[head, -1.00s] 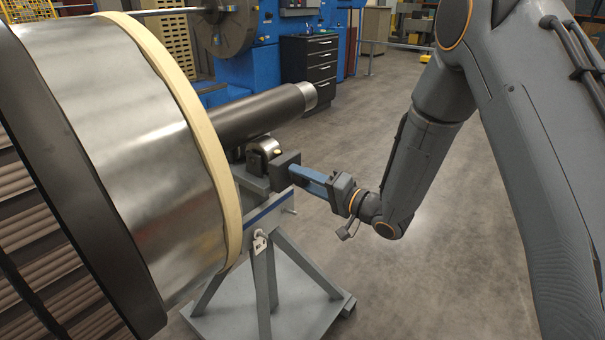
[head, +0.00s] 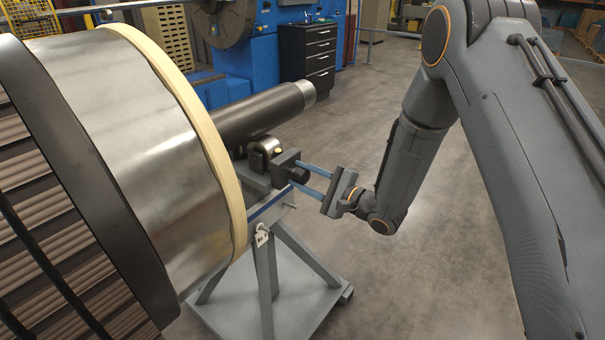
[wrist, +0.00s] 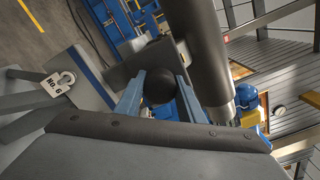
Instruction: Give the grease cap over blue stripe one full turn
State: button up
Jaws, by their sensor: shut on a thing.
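The grease cap is a dark round knob (head: 299,175) on the side of the grey bearing block at the top of the stand. A blue stripe (head: 270,205) runs along the stand's top beam just below it. My gripper (head: 298,174) reaches in from the right, its two blue fingers on either side of the cap. In the wrist view the cap (wrist: 158,88) sits between the fingertips (wrist: 160,82), and my gripper is shut on it. The wrist view also shows the blue stripe (wrist: 91,77), left of the fingers. No marking on the cap is readable.
A large metal drum with a cream band (head: 205,130) fills the left, its dark shaft (head: 260,115) resting on the stand. A padlock tag reading "No. 6" (wrist: 55,86) hangs on the stand. Open floor (head: 440,260) lies to the right.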

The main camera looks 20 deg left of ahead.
jog(key=m+p, duration=0.1)
jog(key=m, duration=0.2)
jog(key=shift+s+f+m, duration=0.1)
jog(key=shift+s+m, duration=0.05)
jog(key=shift+m, duration=0.25)
jog(key=shift+m+p, duration=0.4)
jog(key=shift+m, duration=1.4)
jog(key=o, duration=1)
jog(key=shift+o, duration=0.2)
jog(key=shift+d, duration=0.1)
jog(key=shift+d, duration=0.35)
jog(key=b+v, duration=0.1)
jog(key=v, duration=0.6)
jog(key=shift+b, duration=0.3)
